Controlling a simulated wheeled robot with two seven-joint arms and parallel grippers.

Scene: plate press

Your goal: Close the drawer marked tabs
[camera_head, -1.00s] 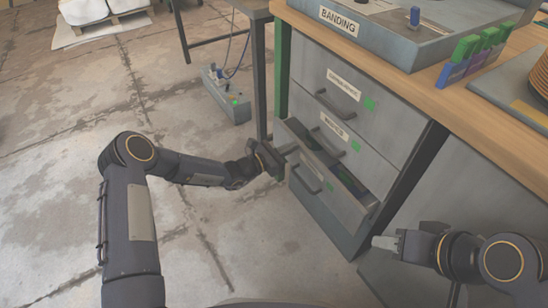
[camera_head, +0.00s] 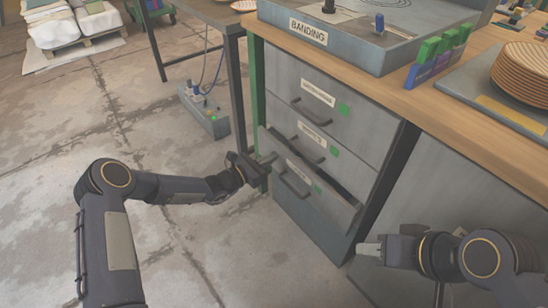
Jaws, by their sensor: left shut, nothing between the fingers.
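The grey cabinet under the bench has a stack of drawers. The lowest drawer (camera_head: 315,193) stands a little way out, with a narrow dark gap behind the top of its front. Its label is too small to read, so I cannot tell whether it says tabs. The drawers above (camera_head: 333,110) look shut. My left gripper (camera_head: 269,159) is shut and empty at the left end of the lowest drawer's front; I cannot tell whether it touches. My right gripper (camera_head: 368,248) is right of the cabinet, low down; its finger opening is unclear.
The wooden bench top (camera_head: 440,112) carries a grey machine marked BANDING (camera_head: 308,31), colored blocks (camera_head: 436,60) and a stack of plates (camera_head: 525,72). The floor in front is clear.

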